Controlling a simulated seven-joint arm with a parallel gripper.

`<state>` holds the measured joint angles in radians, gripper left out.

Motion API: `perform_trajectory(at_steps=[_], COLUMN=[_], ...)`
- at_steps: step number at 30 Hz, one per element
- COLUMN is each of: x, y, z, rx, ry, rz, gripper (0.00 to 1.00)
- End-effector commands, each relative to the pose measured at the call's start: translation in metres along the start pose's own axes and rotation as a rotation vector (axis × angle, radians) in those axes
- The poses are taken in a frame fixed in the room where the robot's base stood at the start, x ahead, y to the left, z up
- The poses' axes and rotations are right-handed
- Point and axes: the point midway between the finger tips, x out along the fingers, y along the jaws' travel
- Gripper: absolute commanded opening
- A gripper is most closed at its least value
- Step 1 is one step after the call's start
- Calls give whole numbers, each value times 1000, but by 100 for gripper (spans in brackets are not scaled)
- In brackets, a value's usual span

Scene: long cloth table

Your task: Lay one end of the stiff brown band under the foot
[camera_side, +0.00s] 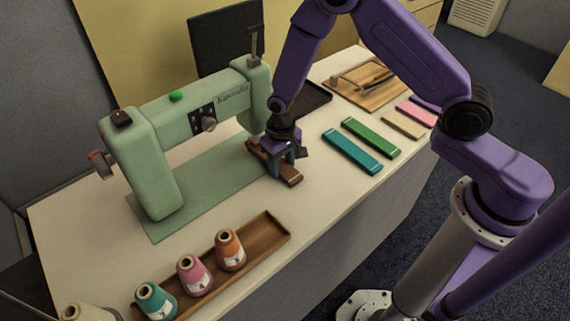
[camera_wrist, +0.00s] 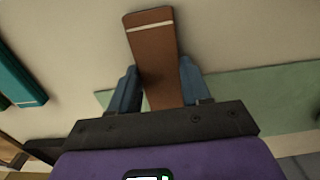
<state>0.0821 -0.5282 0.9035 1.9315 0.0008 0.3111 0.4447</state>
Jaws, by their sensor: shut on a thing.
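The stiff brown band (camera_side: 290,176) lies low over the table beside the green sewing machine (camera_side: 150,170), its far end over the machine's green base plate (camera_side: 190,203) near the head. My gripper (camera_side: 283,160) is shut on the band around its middle. In the wrist view the band (camera_wrist: 151,45) runs between my two fingers (camera_wrist: 158,82), with a pale stripe near its free end. The foot is hidden behind the machine's head and my gripper, so I cannot tell whether the band's far end is under it.
Teal (camera_side: 352,152) and green (camera_side: 371,138) bands lie to the right, with tan (camera_side: 402,124) and pink (camera_side: 416,112) ones beyond. A wooden tray (camera_side: 265,238) with thread cones stands in front. A wooden board (camera_side: 368,90) with tools lies at the back right.

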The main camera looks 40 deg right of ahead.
Motion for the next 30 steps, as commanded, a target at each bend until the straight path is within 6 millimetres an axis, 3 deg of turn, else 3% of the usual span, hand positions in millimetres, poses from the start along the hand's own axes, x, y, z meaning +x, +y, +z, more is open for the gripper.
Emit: perform_trajectory(at_steps=[7, 8, 10, 11, 22, 30], x=[1, 1, 1, 1, -4, -40], y=[1, 1, 1, 1, 0, 0], z=[-4, -4, -3, -3, -2, -3], rx=[4, 4, 4, 3, 2, 2], ry=[9, 9, 8, 8, 6, 10], rz=[-3, -3, -3, -3, -3, -4], gripper=[17, 50, 73, 77, 77, 77])
